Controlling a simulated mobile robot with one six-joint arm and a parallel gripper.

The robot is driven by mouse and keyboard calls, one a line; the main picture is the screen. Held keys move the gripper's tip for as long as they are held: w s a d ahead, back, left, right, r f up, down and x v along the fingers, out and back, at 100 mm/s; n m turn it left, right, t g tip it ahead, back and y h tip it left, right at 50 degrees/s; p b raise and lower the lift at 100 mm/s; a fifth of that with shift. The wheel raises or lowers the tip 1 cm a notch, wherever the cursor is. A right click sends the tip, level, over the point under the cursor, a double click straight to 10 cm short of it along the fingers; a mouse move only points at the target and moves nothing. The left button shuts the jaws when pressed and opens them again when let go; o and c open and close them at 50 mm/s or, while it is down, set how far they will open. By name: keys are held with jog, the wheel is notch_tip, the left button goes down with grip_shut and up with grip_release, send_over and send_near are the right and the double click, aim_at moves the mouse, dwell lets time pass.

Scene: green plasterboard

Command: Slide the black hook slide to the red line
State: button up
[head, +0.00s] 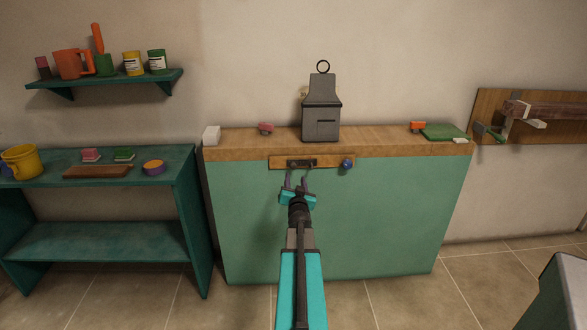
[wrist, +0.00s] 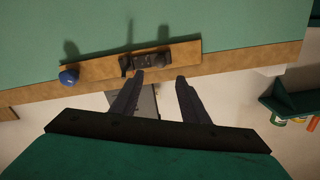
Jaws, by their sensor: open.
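A wooden strip (head: 276,163) is fixed along the front edge of the counter. The black hook slide (head: 302,162) sits on it, left of its middle, with a blue knob (head: 347,164) at the right end. In the wrist view the picture is turned over: the black slide (wrist: 150,61) is right of the blue knob (wrist: 69,77) on the strip (wrist: 101,71). My gripper (head: 297,174) is open and empty just below the slide. Its fingertips (wrist: 160,77) look close to the slide; contact cannot be told. I cannot make out a red line.
A grey box with a ring (head: 322,122) stands on the counter (head: 370,142) behind the strip. A white block (head: 211,135), a pink item (head: 265,127) and a green pad (head: 443,131) lie there too. A green shelf (head: 130,200) stands left.

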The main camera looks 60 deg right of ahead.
aim_at(294, 167)
jog(key=shift+p+x, duration=0.65)
jog(key=shift+x, duration=4.6)
grip_shut()
